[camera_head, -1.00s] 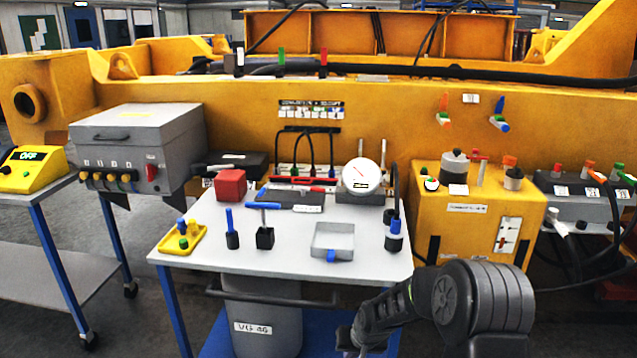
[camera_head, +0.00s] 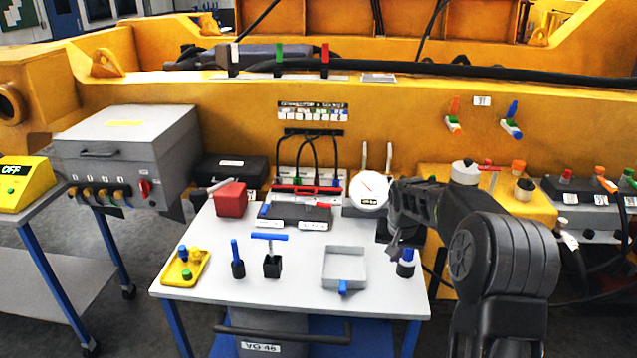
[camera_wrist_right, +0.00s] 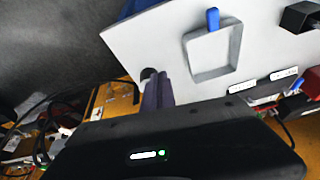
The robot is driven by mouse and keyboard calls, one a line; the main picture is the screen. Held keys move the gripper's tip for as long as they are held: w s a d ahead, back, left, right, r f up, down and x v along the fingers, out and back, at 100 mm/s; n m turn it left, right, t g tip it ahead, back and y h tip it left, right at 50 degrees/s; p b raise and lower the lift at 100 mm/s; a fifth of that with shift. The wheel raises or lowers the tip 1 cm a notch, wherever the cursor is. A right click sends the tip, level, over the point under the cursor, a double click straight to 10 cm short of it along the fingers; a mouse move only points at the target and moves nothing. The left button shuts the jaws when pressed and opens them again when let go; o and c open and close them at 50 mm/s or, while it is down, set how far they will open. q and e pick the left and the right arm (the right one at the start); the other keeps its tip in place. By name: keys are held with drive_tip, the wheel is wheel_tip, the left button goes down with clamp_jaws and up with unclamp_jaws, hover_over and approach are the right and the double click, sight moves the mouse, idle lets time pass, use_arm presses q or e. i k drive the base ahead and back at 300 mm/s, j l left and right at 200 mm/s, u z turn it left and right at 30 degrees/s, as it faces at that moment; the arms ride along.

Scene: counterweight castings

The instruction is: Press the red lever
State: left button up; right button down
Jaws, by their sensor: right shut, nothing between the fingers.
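Several red parts show in the head view, and I cannot tell for sure which is the red lever. A red upright tab (camera_head: 325,55) stands on the yellow beam beside a green one and a white one. A small red handle (camera_head: 488,168) is on the yellow box behind my right arm. A red knob (camera_head: 144,188) is on the grey cabinet's front. My right gripper (camera_head: 393,246) is shut and empty, over the table's right part beside the blue-topped black plug. Its fingers also show in the right wrist view (camera_wrist_right: 155,88). My left gripper is out of view.
The white table (camera_head: 215,285) holds a red block (camera_head: 230,199), a blue-handled black tool (camera_head: 272,263), a grey tray (camera_head: 345,280), a yellow button pad (camera_head: 185,267) and a round gauge (camera_head: 368,191). My right forearm covers part of the yellow box (camera_head: 535,207).

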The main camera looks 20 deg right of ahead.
sight(318, 204)
drive_tip(key=i, duration=1.45)
